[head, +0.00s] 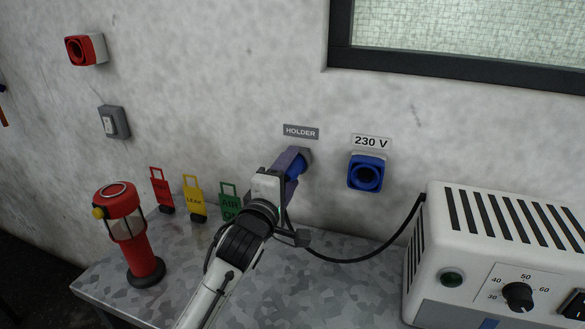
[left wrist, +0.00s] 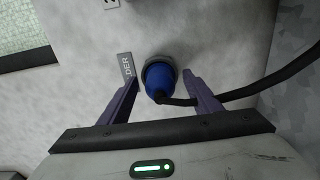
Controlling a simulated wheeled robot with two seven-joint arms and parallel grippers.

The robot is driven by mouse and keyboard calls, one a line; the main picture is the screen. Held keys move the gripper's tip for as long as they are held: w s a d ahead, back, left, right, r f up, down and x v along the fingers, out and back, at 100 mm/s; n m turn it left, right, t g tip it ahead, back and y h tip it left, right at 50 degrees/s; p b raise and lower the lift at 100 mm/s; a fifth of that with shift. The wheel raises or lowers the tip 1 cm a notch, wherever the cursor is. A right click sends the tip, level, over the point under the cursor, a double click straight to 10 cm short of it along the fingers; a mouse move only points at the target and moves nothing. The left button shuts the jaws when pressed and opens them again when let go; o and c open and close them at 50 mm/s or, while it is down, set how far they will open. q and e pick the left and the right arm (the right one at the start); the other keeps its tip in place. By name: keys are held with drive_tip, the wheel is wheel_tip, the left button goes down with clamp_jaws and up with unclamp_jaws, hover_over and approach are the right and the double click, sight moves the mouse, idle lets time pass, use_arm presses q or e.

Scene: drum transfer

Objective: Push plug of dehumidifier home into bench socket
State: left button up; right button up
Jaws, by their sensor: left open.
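The blue plug (head: 296,168) of the dehumidifier sits in the holder on the wall below the HOLDER label (head: 300,132). In the left wrist view the plug (left wrist: 158,80) shows between my open fingers, with its black cable leading off to the right. My left gripper (head: 290,165) is open around the plug; the left wrist view shows gaps beside it. The gripper partly hides the plug in the head view. The blue 230 V socket (head: 367,174) is on the wall to the right, its round opening empty. The white dehumidifier (head: 490,250) stands on the bench at the right. My right gripper is out of view.
The black cable (head: 350,260) runs over the bench (head: 330,290) to the dehumidifier. A red lantern-like device (head: 143,262) and red, yellow (head: 194,199) and green tags stand left of my arm. A red socket (head: 85,49) and a grey switch (head: 113,122) are on the wall.

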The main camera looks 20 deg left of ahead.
use_arm(q)
drive_tip(key=shift+p, duration=0.4)
idle(0.6)
clamp_jaws()
drive_tip(key=shift+r, duration=0.1)
drive_tip(key=shift+s, duration=0.2)
drive_tip(key=shift+s+a+p, duration=0.1)
drive_tip(key=shift+s+p, duration=1.15)
drive_tip(key=shift+s, duration=1.55)
